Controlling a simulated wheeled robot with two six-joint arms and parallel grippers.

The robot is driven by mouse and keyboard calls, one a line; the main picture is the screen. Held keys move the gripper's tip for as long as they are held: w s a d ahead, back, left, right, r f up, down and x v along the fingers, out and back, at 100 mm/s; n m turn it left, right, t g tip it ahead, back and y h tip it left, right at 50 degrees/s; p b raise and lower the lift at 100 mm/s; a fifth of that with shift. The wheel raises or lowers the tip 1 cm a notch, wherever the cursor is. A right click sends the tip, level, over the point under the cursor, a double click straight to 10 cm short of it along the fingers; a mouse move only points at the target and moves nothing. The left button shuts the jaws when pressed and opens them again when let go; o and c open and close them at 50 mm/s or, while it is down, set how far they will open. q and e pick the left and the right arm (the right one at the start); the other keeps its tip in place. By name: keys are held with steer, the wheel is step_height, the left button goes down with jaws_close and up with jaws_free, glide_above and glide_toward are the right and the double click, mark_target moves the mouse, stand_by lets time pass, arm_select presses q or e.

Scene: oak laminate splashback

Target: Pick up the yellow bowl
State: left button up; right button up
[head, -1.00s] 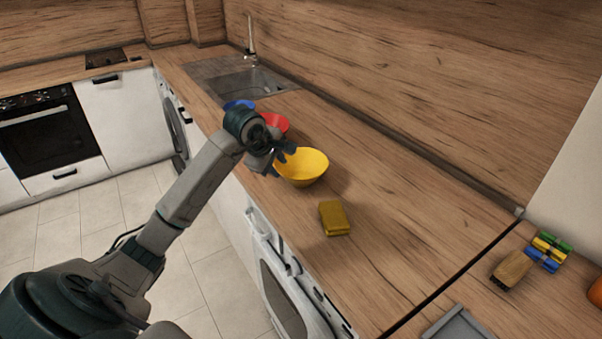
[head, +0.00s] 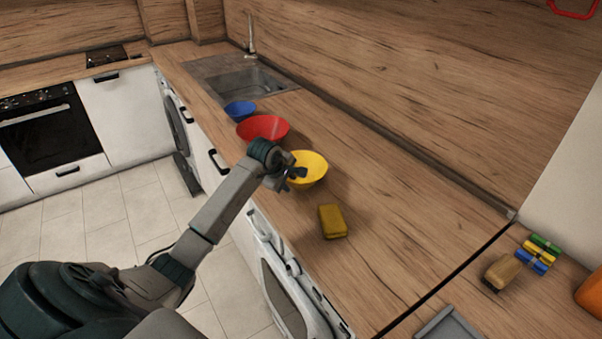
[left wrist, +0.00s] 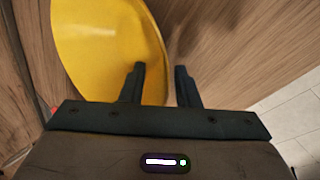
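The yellow bowl (head: 311,165) sits upright on the wooden counter, with the red bowl behind it. My left gripper (head: 296,174) is at the bowl's near left rim in the head view. In the left wrist view the bowl (left wrist: 105,45) fills the upper left. The left gripper (left wrist: 160,72) is open there, its two fingers apart. The left finger overlaps the bowl's edge and the right finger lies outside it, over the counter. I cannot tell whether either finger touches the bowl. My right gripper is not in view.
The red bowl (head: 264,128) and blue bowl (head: 240,108) stand behind, towards the sink (head: 248,84). A yellow-brown sponge-like block (head: 332,221) lies in front of the yellow bowl. A brush-like item (head: 503,271) and coloured blocks (head: 540,254) lie at right. The counter right of the bowl is clear.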

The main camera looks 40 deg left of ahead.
arm_select(q)
steer(key=shift+r, duration=0.1)
jaws_close()
